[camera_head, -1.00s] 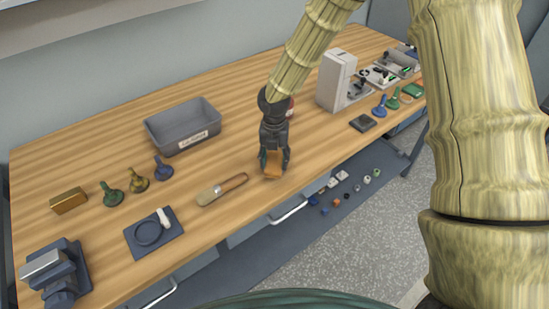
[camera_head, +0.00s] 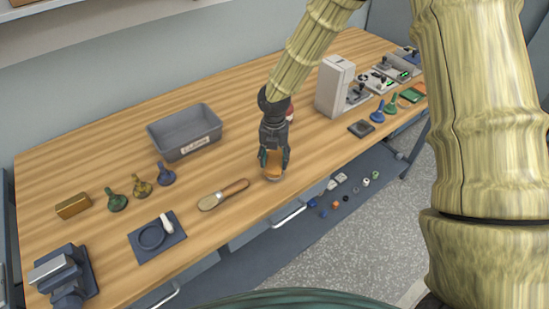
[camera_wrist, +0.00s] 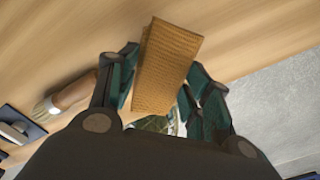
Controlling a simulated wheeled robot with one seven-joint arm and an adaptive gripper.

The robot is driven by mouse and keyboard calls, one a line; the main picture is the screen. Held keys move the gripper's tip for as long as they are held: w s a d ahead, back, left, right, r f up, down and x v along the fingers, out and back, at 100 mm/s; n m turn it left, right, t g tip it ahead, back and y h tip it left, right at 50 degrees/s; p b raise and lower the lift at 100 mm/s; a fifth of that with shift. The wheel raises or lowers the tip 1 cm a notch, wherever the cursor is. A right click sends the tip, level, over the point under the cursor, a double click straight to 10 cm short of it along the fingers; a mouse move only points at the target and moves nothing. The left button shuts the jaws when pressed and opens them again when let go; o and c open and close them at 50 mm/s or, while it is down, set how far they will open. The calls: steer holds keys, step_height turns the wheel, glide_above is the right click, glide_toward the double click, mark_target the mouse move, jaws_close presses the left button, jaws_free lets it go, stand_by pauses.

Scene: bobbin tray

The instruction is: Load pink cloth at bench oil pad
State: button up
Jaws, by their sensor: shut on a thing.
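My gripper (camera_head: 273,158) is shut on an orange-brown folded cloth (camera_wrist: 166,65) with a woven texture. The cloth (camera_head: 274,171) sits low at the front edge of the bench, between the two fingers; whether it touches the bench top I cannot tell. No clearly pink cloth shows. A small dark square pad (camera_head: 361,128), possibly the oil pad, lies flat on the bench to the right of my gripper, apart from it. A reddish round thing (camera_head: 290,113) shows partly behind my wrist.
A wooden-handled brush (camera_head: 223,194) lies just left of my gripper. A grey bin (camera_head: 185,150) stands behind it. A white machine (camera_head: 334,86) stands beyond the pad. Blue and green stamp-like tools (camera_head: 378,112) are right of the pad. Bench between gripper and pad is clear.

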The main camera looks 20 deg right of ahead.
mark_target(274, 159)
steer(key=shift+r+p, duration=1.55)
steer(key=shift+r, duration=0.4)
